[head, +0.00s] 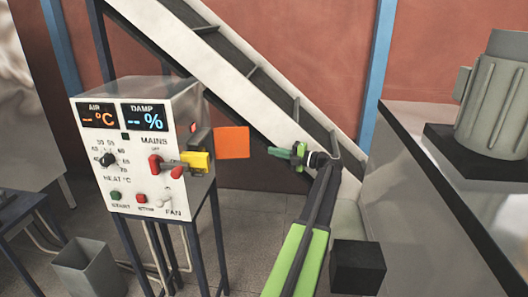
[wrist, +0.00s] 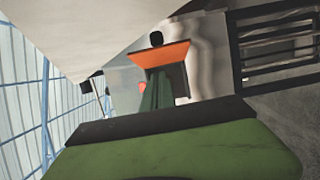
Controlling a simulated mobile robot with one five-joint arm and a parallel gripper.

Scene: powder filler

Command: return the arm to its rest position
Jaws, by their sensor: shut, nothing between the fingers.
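My arm reaches up from the bottom of the head view, its green link slanting away from me. My gripper (head: 277,152) is shut and empty, pointing left in open air to the right of the control box (head: 135,170). An orange plate (head: 231,142) stands out from the right of that box, a little left of my fingertips with a visible gap. In the wrist view, my green gripper (wrist: 160,125) fills the lower part. The orange plate (wrist: 160,55) shows beyond it.
A sloping conveyor (head: 245,80) runs behind my gripper. A bench (head: 420,190) with a grey motor-like housing (head: 492,105) stands at the right. A grey bin (head: 85,268) stands at the lower left. Floor shows between box and arm.

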